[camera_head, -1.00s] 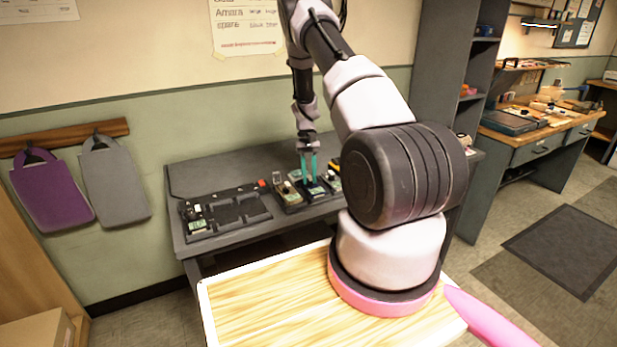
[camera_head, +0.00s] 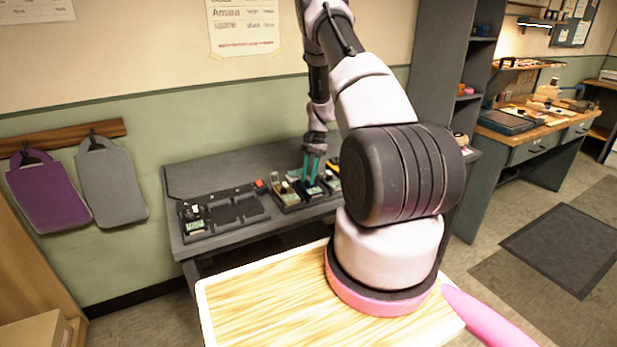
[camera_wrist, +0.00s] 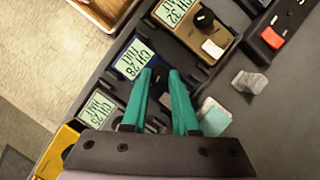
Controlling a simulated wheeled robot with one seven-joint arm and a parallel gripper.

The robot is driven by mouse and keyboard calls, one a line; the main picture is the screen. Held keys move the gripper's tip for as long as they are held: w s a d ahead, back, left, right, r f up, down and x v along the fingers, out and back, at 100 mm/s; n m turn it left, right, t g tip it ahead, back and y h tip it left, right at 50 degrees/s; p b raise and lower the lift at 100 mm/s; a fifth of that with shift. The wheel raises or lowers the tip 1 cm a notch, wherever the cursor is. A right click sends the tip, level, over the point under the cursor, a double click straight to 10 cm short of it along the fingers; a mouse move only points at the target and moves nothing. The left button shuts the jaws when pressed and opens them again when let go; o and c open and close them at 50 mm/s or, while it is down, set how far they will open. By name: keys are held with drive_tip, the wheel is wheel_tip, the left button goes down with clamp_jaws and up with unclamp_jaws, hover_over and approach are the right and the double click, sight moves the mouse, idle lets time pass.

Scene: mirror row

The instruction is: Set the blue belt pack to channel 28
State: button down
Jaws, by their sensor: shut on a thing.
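The blue belt pack (camera_wrist: 118,86) lies in the charger row in the wrist view. Its lit display (camera_wrist: 135,59) reads CH 28, with FULL below it. My gripper (camera_wrist: 161,76) has its two teal fingers down at this pack, shut on its knob, which the fingers mostly hide. A pack (camera_wrist: 97,108) on the other side reads CH 25, HALF. In the head view my gripper (camera_head: 313,172) reaches down to the row on the dark bench.
A yellow pack (camera_wrist: 60,143) sits at the row's end. A loose grey piece (camera_wrist: 250,82) lies on the bench beside the row. A black tray (camera_head: 238,212) with a red button lies left of the row. Purple and grey bags (camera_head: 110,180) hang on the wall.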

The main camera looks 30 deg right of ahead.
idle(0.4)
drive_tip(key=c, duration=0.9)
unclamp_jaws()
drive_tip(key=shift+c, duration=0.2)
drive_tip(key=v, duration=1)
drive_tip(key=shift+r, duration=0.4)
drive_tip(key=shift+d, duration=0.15)
